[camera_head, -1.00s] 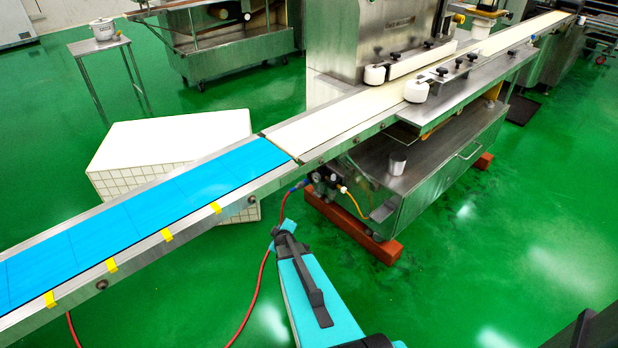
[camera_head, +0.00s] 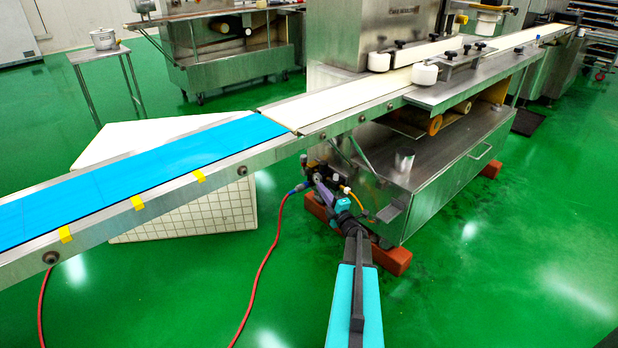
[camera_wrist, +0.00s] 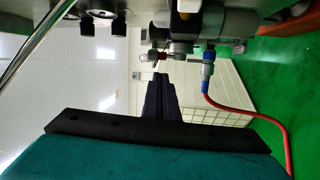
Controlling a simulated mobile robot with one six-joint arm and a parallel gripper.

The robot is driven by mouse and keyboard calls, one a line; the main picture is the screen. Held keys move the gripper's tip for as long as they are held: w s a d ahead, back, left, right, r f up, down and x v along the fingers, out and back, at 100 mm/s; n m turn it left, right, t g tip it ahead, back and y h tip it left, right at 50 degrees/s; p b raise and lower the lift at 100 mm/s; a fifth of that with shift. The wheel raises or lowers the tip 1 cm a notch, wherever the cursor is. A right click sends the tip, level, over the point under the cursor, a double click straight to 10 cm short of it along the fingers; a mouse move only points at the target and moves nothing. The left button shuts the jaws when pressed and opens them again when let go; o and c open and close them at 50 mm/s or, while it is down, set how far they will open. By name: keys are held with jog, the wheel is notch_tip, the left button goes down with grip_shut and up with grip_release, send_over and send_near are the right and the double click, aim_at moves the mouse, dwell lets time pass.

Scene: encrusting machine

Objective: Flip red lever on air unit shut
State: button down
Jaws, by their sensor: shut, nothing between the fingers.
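The air unit (camera_head: 312,170) sits under the conveyor at the machine's left end, with a red hose and blue coupling on its left. In the wrist view the air unit (camera_wrist: 182,30) is at the top, with the blue coupling (camera_wrist: 208,68) pointing down. My gripper (camera_head: 319,180) is shut and empty, right at the air unit. In the wrist view my gripper (camera_wrist: 160,77) is just below the reddish piece; I cannot tell whether they touch.
The red hose (camera_head: 262,270) runs down to the floor on the left. The conveyor (camera_head: 215,178) passes above the unit. A white tiled block (camera_head: 190,215) stands behind it. The steel cabinet (camera_head: 440,180) on red-brown blocks is at the right. Green floor is open in front.

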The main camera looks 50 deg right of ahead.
jog(key=shift+s+d+r+n+t+y+b, duration=0.2)
jog(key=shift+s+d+n+t+y+b, duration=0.3)
jog(key=shift+s+n, duration=0.3)
jog(key=shift+d, duration=0.1)
jog(key=b, duration=0.5)
send_near(305, 161)
jog(key=f+x, duration=0.1)
jog(key=x, duration=0.4)
jog(key=shift+w+d+r+b, duration=0.3)
jog(key=shift+w+r, duration=0.2)
jog(key=shift+w, duration=0.25)
